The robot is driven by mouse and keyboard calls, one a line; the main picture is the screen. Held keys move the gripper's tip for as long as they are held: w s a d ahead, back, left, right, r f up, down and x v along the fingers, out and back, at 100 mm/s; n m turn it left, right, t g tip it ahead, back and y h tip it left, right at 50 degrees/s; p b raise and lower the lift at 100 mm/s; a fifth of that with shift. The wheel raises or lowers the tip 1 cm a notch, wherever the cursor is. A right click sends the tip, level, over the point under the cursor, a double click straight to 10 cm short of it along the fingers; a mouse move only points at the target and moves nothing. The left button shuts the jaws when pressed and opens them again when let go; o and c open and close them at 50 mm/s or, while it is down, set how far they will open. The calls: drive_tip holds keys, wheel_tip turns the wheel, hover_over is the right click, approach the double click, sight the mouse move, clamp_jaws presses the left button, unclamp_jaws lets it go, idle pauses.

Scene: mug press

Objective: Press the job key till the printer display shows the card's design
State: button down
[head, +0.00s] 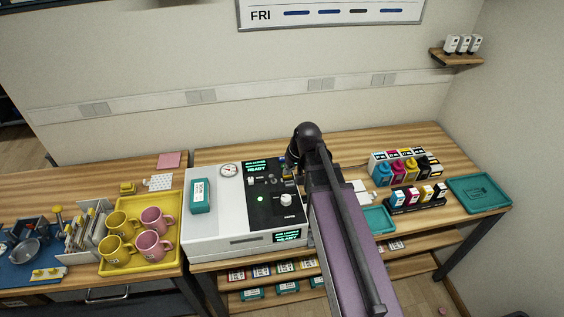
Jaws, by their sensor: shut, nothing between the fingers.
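A white press-printer (215,230) with a black control panel (265,205) stands on the wooden table. A small display (256,167) at the panel's top shows green text that reads READY; a second display (287,236) sits at the front edge, its text too small to read. The panel carries a lit green light (261,198), a white knob (286,200) and small keys; I cannot tell which is the job key. My gripper (286,170) is shut and empty over the panel's upper right, mostly hidden by my arm. I cannot identify the card or its design.
A teal box (201,196) and a round gauge (229,170) are on the printer. A yellow tray (173,262) of pink and yellow mugs stands left. Ink bottles (405,168), cartridges (415,197) and a teal tray (478,194) are right. The wall is close behind.

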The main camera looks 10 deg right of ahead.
sight(283, 159)
drive_tip(key=w+d+t+y+b, duration=0.1)
drive_tip(key=w+t, duration=0.1)
drive_tip(key=w, duration=0.6)
drive_tip(key=w+r+m+t+y+b, duration=0.1)
drive_tip(key=w+t, duration=0.1)
drive_tip(key=w, duration=0.6)
drive_tip(key=shift+w+d+m+t+y+b, duration=0.3)
drive_tip(key=shift+d+t+b, duration=0.05)
drive_tip(key=shift+t, duration=0.05)
wheel_tip(283, 159, down, 8)
drive_tip(key=b, duration=0.8)
drive_tip(key=shift+f+b, duration=0.2)
drive_tip(key=shift+b, duration=0.1)
drive_tip(key=shift+f, duration=0.1)
drive_tip(key=shift+f, duration=0.1)
drive_tip(key=shift+f+b, duration=0.3)
drive_tip(key=shift+b, duration=0.25)
